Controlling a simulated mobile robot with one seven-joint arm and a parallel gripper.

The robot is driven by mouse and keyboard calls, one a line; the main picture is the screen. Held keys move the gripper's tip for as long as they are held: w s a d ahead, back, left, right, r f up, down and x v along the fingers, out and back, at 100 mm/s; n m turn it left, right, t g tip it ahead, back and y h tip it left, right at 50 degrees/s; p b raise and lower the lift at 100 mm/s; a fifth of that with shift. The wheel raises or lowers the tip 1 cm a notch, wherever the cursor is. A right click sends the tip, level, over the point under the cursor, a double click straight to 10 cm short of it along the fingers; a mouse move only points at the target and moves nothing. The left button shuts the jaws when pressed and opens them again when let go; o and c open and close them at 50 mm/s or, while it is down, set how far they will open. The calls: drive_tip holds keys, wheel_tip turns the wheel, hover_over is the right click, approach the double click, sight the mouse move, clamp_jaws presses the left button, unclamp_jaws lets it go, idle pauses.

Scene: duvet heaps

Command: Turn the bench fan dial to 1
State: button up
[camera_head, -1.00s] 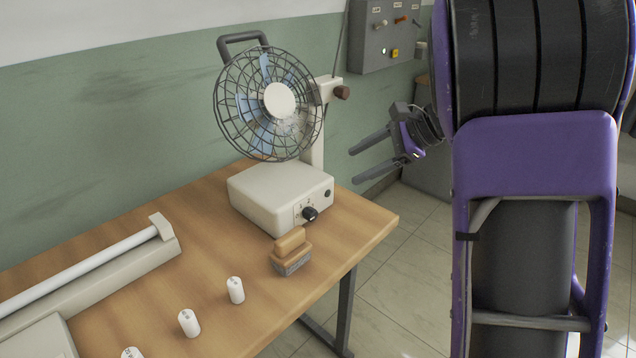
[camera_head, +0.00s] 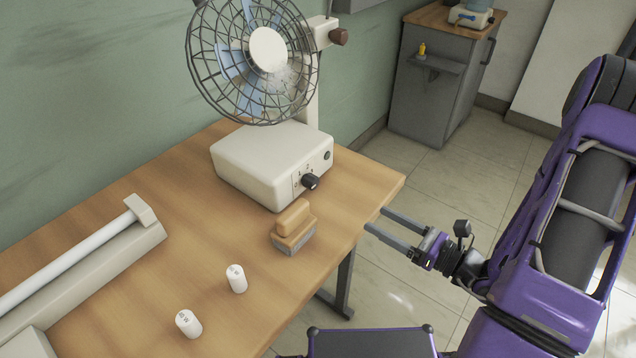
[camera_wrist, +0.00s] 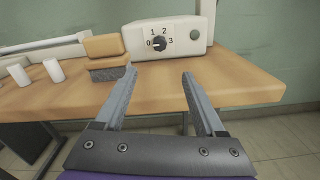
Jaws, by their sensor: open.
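The bench fan (camera_head: 262,62) stands on the wooden table (camera_head: 185,235), with its cream base box (camera_head: 262,160) near the table's right end. The black dial (camera_head: 310,181) is on the front of the box. In the wrist view the dial (camera_wrist: 158,43) sits amid the printed marks 0, 1, 2 and 3; its pointer seems turned toward 0 at the left. My gripper (camera_head: 374,220) is open and empty, just off the table's right edge, apart from the dial. In the wrist view my gripper (camera_wrist: 158,78) has its fingers spread below the dial.
A wooden-handled brush (camera_head: 293,228) stands in front of the fan base, left of the dial in the wrist view. A grey cabinet (camera_head: 430,95) stands behind.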

sight(316, 185)
drive_tip(key=x, duration=1.7)
drive_tip(key=shift+b, duration=0.4)
clamp_jaws()
